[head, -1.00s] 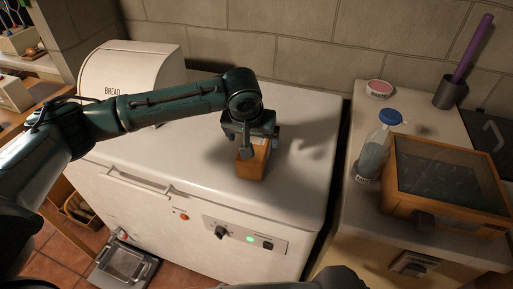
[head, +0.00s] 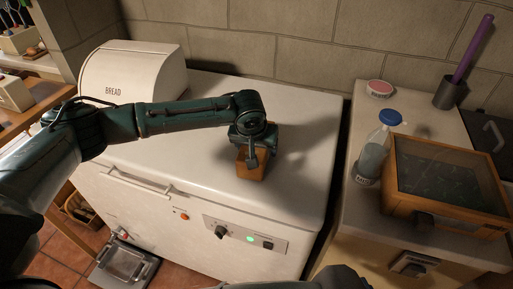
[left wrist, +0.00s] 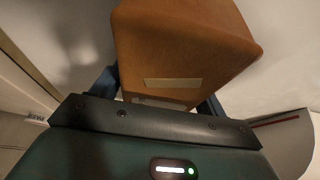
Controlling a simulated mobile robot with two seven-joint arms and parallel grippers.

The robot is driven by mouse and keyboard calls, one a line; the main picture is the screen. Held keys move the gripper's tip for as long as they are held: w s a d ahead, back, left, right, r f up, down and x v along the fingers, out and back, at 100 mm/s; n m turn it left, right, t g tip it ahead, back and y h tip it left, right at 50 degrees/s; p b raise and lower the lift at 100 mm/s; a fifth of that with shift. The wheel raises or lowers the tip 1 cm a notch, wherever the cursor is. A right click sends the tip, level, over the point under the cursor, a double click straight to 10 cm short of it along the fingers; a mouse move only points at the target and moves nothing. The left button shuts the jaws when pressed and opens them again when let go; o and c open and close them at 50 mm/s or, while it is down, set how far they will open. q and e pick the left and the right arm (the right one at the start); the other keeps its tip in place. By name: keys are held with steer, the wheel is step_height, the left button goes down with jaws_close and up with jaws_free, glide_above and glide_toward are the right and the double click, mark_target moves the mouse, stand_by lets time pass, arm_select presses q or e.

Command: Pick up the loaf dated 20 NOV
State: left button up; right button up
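A brown, block-shaped loaf (head: 251,165) stands on the white lid of the chest, near its front edge. My left gripper (head: 262,154) is low over it, pointing down, with its fingers beside the loaf. In the left wrist view the loaf (left wrist: 185,45) fills the space between the two blue fingers (left wrist: 160,95), with a pale label strip on its facing side. I cannot read a date on it. Whether the fingers press on the loaf or stand just clear is not visible. My right gripper is not visible.
The white chest (head: 200,125) has free lid around the loaf. A cream bread bin (head: 132,72) stands at its back left. Across a gap on the right, a counter holds a bottle with a blue cap (head: 378,146), a glass-topped wooden box (head: 447,180) and a round tin (head: 380,89).

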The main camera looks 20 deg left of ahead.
arm_select(q)
steer(key=c, duration=0.8)
steer(key=shift+r, duration=0.1)
